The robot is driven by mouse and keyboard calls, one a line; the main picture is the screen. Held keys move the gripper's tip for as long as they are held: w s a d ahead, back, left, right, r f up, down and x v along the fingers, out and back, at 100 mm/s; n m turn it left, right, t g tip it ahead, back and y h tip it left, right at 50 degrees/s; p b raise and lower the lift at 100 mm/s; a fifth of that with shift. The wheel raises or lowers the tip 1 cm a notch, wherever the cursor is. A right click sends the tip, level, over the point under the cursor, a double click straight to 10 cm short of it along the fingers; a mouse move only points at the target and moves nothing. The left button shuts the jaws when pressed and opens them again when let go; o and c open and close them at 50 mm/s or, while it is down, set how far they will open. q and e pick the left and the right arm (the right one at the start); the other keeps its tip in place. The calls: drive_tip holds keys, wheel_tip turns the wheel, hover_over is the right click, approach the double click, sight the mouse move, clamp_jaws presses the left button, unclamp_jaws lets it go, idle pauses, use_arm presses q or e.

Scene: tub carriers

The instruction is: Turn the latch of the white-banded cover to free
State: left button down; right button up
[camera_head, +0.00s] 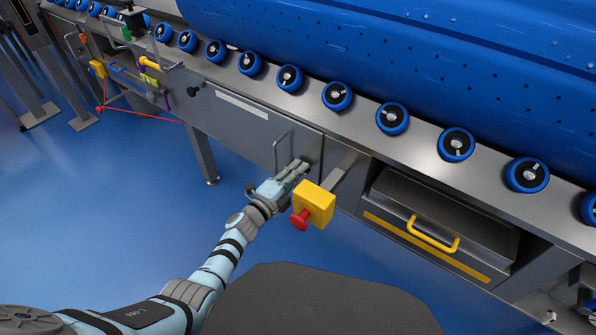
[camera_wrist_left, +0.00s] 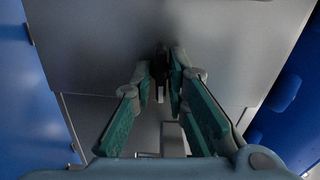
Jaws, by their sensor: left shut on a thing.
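The white-banded cover (camera_head: 236,122) is a grey panel below the roller rail in the head view, with a white strip along its upper left and a bar handle (camera_head: 277,152) near its right end. My left gripper (camera_head: 303,167) reaches the right end of this cover. In the left wrist view my left gripper (camera_wrist_left: 166,78) has its two fingers close together on a small dark latch (camera_wrist_left: 160,88) against the grey panel. The fingers hide most of the latch, so its exact angle is hard to tell. My right gripper is not in view.
A yellow box with a red button (camera_head: 316,203) sticks out just right of my left wrist. A drawer with a yellow handle (camera_head: 433,236) is further right. Blue floor (camera_head: 110,210) is open at left.

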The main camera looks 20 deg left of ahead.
use_arm(q)
drive_tip(key=shift+r+n+p, duration=0.1)
drive_tip(key=shift+n+p, duration=1.4)
drive_tip(key=shift+n, duration=6.9)
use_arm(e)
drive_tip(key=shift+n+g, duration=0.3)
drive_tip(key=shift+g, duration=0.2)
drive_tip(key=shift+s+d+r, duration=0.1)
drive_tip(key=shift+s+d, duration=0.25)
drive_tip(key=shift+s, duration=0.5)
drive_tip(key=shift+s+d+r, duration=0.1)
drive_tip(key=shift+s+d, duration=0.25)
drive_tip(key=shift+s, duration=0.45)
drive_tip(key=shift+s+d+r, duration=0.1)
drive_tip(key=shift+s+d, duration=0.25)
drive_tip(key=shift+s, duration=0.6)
use_arm(q)
drive_tip(key=c, duration=1.5)
unclamp_jaws()
drive_tip(key=shift+c, duration=0.2)
drive_tip(key=shift+s, duration=0.1)
